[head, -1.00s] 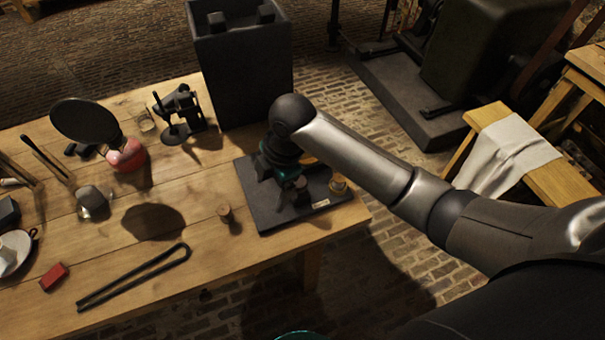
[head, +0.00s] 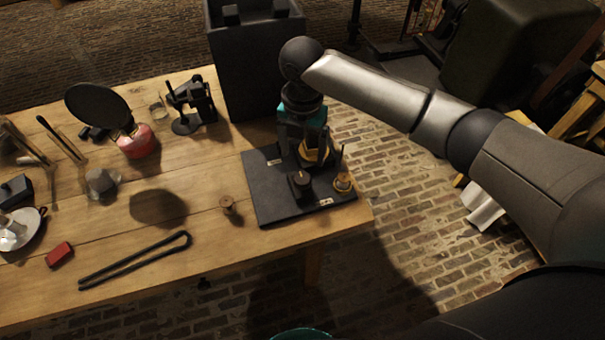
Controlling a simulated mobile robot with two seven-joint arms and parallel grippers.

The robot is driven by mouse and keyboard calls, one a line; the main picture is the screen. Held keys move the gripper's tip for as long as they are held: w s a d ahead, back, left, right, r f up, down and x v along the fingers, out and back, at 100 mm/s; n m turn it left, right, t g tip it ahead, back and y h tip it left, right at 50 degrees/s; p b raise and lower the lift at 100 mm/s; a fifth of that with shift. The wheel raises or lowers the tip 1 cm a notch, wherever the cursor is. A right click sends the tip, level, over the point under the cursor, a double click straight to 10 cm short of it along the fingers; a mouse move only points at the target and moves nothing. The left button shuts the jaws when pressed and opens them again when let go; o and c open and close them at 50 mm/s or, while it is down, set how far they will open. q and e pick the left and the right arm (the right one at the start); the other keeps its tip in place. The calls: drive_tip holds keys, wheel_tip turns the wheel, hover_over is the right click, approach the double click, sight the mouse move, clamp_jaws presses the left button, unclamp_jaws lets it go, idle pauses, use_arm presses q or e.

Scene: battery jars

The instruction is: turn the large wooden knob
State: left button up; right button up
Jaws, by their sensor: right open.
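A dark board (head: 268,205) lies at the right end of the wooden table. The large wooden knob (head: 318,155), yellow-orange, stands on its back right part, partly hidden by my right gripper. My right gripper (head: 307,148), with teal on its body, points down at this knob. Its jaws are open, with the fingers by the knob; I cannot tell whether they touch it. A black knob (head: 300,184) and a smaller brass-coloured knob (head: 342,182) stand nearer the front of the board. My left gripper is out of view.
A tall dark bin (head: 250,70) stands behind the board. A small wooden cork-like piece (head: 228,205) stands left of the board, and black tongs (head: 135,262) lie at the front. A red pot (head: 137,142) and a black stand (head: 190,105) are further left.

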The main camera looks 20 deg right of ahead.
sight(303, 177)
wheel_tip(303, 177, down, 9)
drive_tip(key=shift+r+b, duration=0.2)
drive_tip(key=shift+b, duration=0.45)
clamp_jaws()
